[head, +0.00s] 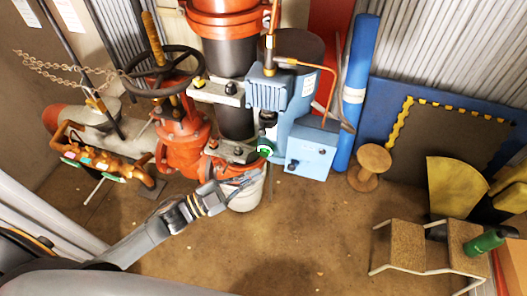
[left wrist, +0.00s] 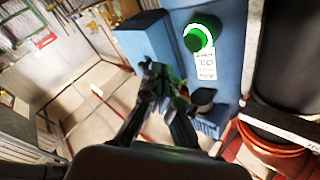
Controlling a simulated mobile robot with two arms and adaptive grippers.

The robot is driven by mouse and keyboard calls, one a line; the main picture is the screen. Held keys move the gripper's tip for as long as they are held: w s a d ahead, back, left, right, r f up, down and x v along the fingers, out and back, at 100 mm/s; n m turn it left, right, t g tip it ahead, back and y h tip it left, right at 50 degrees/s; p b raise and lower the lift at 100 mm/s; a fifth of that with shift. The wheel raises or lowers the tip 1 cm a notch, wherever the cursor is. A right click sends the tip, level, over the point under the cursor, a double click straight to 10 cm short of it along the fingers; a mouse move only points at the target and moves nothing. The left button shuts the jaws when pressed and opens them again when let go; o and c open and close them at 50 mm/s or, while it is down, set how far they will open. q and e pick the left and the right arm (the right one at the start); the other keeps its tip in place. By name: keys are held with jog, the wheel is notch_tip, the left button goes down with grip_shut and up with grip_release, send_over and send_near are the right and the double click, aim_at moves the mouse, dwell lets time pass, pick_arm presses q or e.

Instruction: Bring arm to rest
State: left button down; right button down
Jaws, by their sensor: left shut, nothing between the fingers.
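My left arm comes in from the lower left in the head view. A round green knob (left wrist: 199,35) with a white label sits on the unit, apart from the fingers. My right gripper is not in view.
A red valve (head: 183,132) with a dark handwheel (head: 165,70) stands left of the pump. A blue cylinder (head: 356,90), a wooden spool (head: 370,165) and a step stool (head: 405,245) stand to the right. The brown floor (head: 290,235) in front is clear.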

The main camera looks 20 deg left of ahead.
pick_arm(q)
jog(key=shift+s, duration=0.75)
jog(key=s+a+f+n+g+y, duration=0.1)
jog(key=a+f+n+y, duration=0.25)
jog(key=f, duration=0.55)
jog(key=s+a+f+n+y, duration=0.1)
jog(key=a+f+n+y, duration=0.25)
jog(key=f, duration=0.65)
jog(key=s+a+f+n+g+y, duration=0.15)
jog(key=a+f+y, duration=0.25)
jog(key=f, duration=0.5)
jog(key=s+a+f+n+g+y, duration=0.1)
jog(key=s+f+n+g+y, duration=0.3)
jog(key=s+f, duration=0.95)
jog(key=s+d+f+n+g, duration=0.1)
jog(key=s+f+g, duration=0.2)
jog(key=s, duration=0.5)
jog(key=s+d+f+n+g, duration=0.1)
jog(key=s+f+g, duration=0.2)
jog(key=s, duration=0.6)
jog(key=shift+s+d+h, duration=0.15)
jog(key=shift+d+h, duration=0.15)
jog(key=shift+d, duration=0.05)
